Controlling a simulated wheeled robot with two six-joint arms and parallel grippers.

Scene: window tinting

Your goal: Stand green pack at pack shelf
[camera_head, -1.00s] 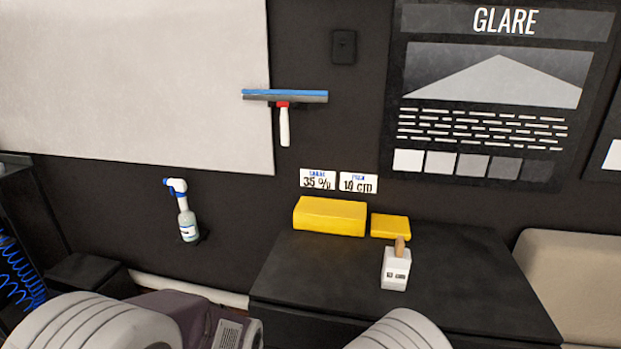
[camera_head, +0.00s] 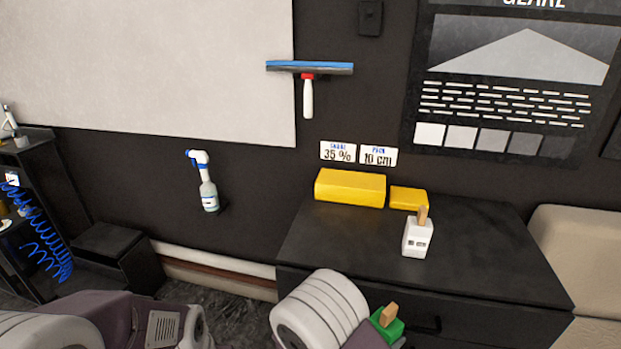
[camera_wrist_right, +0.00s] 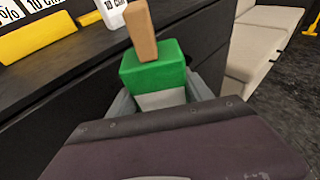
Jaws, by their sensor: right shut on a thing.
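The green pack (camera_head: 388,325) has a tan stub on top and shows at the bottom of the head view, in front of the black cabinet. It also shows in the right wrist view (camera_wrist_right: 153,67), upright, with a pale band below the green. My right gripper (camera_wrist_right: 160,100) is shut on it. The pack shelf is not marked by name; two signs reading 35 % and 10 cm (camera_head: 377,156) hang above the black cabinet top (camera_head: 480,250). My left arm is at the lower left; its fingertips cannot be made out.
A white pack with a tan stub (camera_head: 416,238) stands on the cabinet top, near a long yellow block (camera_head: 350,188) and a smaller yellow block (camera_head: 408,198). The cabinet top is bare to the right. A spray bottle (camera_head: 207,185) and squeegee (camera_head: 308,85) hang on the wall.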

